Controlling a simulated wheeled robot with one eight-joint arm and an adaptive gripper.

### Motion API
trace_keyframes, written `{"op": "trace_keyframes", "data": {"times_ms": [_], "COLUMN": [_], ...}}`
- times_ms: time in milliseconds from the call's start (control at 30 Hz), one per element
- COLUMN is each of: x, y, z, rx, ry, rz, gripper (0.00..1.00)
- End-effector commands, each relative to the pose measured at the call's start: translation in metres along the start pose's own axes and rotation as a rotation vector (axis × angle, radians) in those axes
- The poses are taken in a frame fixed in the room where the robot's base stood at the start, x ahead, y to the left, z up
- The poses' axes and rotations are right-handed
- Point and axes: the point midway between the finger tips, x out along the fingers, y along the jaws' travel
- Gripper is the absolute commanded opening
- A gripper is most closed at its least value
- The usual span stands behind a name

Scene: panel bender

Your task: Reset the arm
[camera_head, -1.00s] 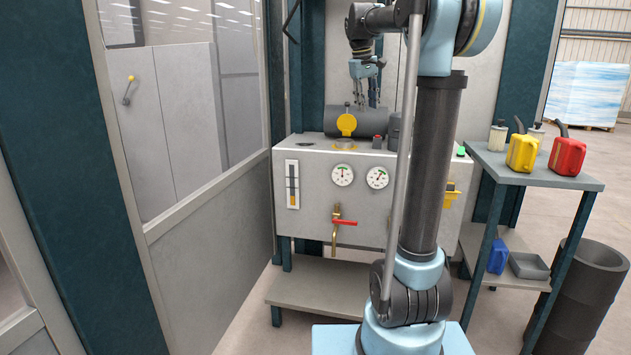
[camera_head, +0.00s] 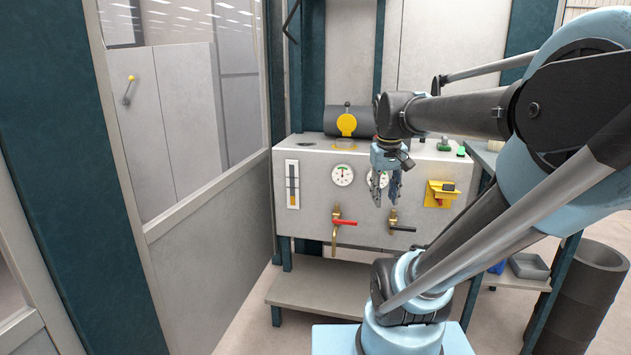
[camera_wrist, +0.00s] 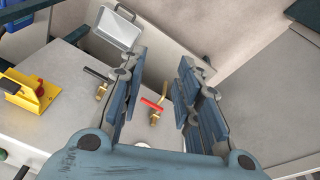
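My gripper (camera_head: 387,188) hangs in front of the grey machine box (camera_head: 318,235) in the head view, covering part of the right-hand gauge. Its fingers point down and stand apart with nothing between them. The wrist view also shows my gripper (camera_wrist: 160,95) open and empty, with the red-handled valve (camera_wrist: 153,106) and the black-handled valve (camera_wrist: 104,77) seen beyond the gap between and beside the fingers. My arm is folded over to the right side of the head view.
The box carries a left gauge (camera_head: 342,174), a red-handled valve (camera_head: 340,222), a black-handled valve (camera_head: 400,228) and a yellow bracket (camera_head: 440,194). A yellow flap (camera_head: 347,124) stands on top before a dark cylinder. A side table is mostly hidden behind my arm.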

Motion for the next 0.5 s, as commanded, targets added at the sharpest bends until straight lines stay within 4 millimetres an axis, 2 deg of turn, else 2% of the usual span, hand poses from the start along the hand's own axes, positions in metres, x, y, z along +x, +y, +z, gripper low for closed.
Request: {"op": "trace_keyframes", "data": {"times_ms": [33, 100, 300, 500], "x": [0.014, 0.033, 0.084, 0.115], "y": [-0.003, -0.008, -0.021, -0.028], "z": [0.018, 0.039, 0.094, 0.123], "rx": [0.014, 0.032, 0.082, 0.112], "ry": [0.002, 0.004, 0.011, 0.015], "rz": [-0.006, -0.015, -0.036, -0.049], "gripper": [0.31, 0.31, 0.31, 0.31]}}
